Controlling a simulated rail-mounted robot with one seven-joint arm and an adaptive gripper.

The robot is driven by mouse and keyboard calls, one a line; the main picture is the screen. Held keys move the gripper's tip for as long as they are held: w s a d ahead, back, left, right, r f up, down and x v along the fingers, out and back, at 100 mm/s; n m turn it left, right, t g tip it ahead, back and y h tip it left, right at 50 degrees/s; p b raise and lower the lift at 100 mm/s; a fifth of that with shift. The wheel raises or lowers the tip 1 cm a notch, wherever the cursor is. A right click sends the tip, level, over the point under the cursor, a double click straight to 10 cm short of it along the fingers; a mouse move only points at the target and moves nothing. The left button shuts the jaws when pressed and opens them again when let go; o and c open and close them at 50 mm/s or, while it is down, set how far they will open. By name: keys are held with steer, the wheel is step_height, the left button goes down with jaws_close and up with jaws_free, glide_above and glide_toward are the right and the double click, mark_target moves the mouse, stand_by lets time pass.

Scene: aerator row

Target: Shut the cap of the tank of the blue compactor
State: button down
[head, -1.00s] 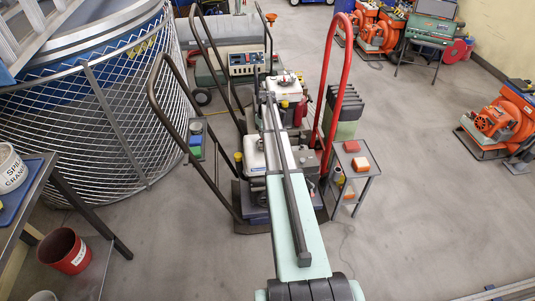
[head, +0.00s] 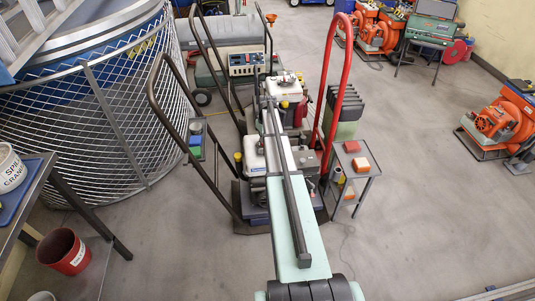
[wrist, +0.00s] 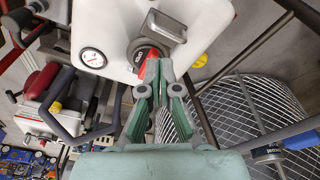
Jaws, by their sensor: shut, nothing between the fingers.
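The blue compactor (head: 256,214) stands under my outstretched arm in the head view, with a white tank (head: 252,158) on top. In the wrist view the white tank (wrist: 112,22) fills the upper middle. A dark round filler part with a grey metal flap, which looks like the cap (wrist: 163,24), sits on its face. A red part (wrist: 143,68) shows beside my fingers. My gripper (wrist: 158,68) is shut and empty, its tips in front of the filler's lower edge. I cannot tell whether they touch it. In the head view my arm hides the gripper and cap.
A round gauge (wrist: 93,58) and a yellow knob (wrist: 200,60) flank the filler. Dark handlebars (head: 165,115) rise left of the compactor, a red handle (head: 333,85) right. A second machine (head: 283,88) stands behind.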

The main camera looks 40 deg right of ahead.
steer(key=shift+r, duration=0.15)
step_height(320, 180, up, 8)
steer(key=p, duration=0.3)
stand_by(0.7)
stand_by(0.3)
